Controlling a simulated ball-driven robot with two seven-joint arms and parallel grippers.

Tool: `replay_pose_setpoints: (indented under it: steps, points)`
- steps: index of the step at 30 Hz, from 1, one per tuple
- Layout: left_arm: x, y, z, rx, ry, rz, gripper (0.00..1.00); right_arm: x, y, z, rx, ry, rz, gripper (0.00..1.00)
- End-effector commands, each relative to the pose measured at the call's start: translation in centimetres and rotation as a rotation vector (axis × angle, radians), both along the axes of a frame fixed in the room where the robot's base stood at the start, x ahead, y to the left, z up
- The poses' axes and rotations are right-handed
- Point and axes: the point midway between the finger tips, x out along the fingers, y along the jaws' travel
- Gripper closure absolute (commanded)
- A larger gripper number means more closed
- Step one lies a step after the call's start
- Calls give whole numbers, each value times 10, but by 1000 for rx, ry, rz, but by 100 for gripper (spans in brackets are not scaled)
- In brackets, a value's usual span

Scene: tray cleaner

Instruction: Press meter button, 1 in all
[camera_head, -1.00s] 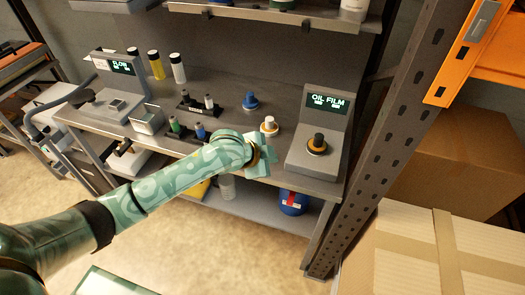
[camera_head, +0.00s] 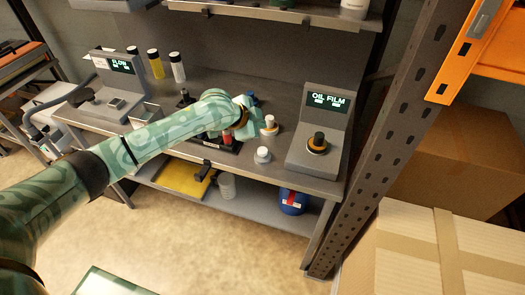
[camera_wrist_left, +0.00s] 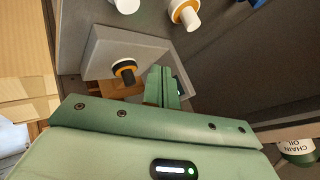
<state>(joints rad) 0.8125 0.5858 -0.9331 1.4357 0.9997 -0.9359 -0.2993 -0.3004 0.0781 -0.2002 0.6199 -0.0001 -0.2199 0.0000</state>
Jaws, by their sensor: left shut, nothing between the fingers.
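The oil film meter (camera_head: 327,105) stands at the right end of the bench, with a lit screen. A black knob-like part in an orange ring (camera_head: 317,143) sits on its base; it also shows in the wrist view (camera_wrist_left: 124,70). A second meter marked FLOW (camera_head: 120,67) stands at the left. My left gripper (camera_head: 254,116) is above the bench, left of the oil film meter and apart from it. Its fingers (camera_wrist_left: 162,86) are shut with nothing between them. It partly hides a blue-topped piece (camera_head: 252,98). My right gripper is not in view.
A white-topped piece with an orange ring (camera_head: 269,125) and a grey-white one (camera_head: 262,155) stand between gripper and meter. A dark tray (camera_head: 228,146) is under my arm. A metal upright (camera_head: 385,130) and cardboard boxes (camera_head: 450,240) are at the right.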

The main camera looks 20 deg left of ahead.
Motion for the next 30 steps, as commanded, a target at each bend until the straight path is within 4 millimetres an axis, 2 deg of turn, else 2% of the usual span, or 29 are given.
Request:
replay_pose_setpoints:
  steps: [15,21,30]
  points:
    - [0,0,-66,1,4,1,100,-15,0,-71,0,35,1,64]
    - [0,0,-81,1,2,1,100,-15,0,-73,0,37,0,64]
    - [0,0,-82,-1,0,1,100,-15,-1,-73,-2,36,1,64]
